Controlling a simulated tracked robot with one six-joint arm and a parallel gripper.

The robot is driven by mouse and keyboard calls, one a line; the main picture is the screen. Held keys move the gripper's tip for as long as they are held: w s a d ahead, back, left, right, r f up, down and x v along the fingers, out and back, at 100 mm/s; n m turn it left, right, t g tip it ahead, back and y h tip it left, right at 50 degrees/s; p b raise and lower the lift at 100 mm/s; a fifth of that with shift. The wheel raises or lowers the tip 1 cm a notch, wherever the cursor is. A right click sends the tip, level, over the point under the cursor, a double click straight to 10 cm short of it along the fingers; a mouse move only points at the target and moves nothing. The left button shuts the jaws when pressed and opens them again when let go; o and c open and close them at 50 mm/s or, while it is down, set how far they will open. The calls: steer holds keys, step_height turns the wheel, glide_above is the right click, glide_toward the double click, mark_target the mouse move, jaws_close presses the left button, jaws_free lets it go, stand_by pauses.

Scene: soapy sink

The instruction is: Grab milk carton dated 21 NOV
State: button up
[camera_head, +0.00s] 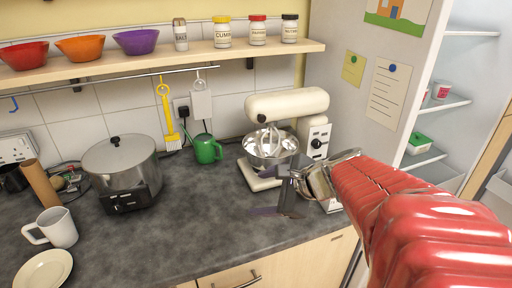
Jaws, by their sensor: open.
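No milk carton shows in the head view, and no 21 NOV date can be read. The fridge (372,80) stands at the right with its inside partly in view. Its upper shelf (452,104) bears a small red-and-white cup (441,90), and a lower shelf (424,158) bears a green-lidded tub (418,143). My gripper (277,203) is open and empty over the worktop, in front of the mixer and left of the fridge. My red arm hides the lower part of the fridge.
The cream mixer (287,104) with its metal bowl stands close behind my gripper. A steel pot (120,168), a white mug (57,228), a plate (43,270) and a green watering can (207,149) stand on the dark worktop (190,225). Its middle front is clear.

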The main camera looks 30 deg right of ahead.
steer(key=s+d+m+t+h, duration=0.1)
steer(key=s+d+m+h, duration=0.1)
steer(key=d, duration=0.6)
steer(key=s+d+r+m+t+h, duration=0.1)
steer(key=s+d+m+h, duration=0.1)
steer(key=s+d+m, duration=0.3)
steer(key=s+d+r+m+t+h, duration=0.1)
steer(key=s+d+m+t+h, duration=0.1)
steer(key=s+d+m, duration=0.2)
steer(key=d+m, duration=0.3)
steer(key=d, duration=0.3)
steer(key=shift+d, duration=0.4)
steer(key=x, duration=0.8)
steer(key=shift+w, duration=0.15)
steer(key=shift+d+f, duration=0.1)
steer(key=shift+f+x, duration=0.1)
steer(key=shift+x, duration=1.2)
steer(key=shift+f+x, duration=0.15)
steer(key=shift+x, duration=1.15)
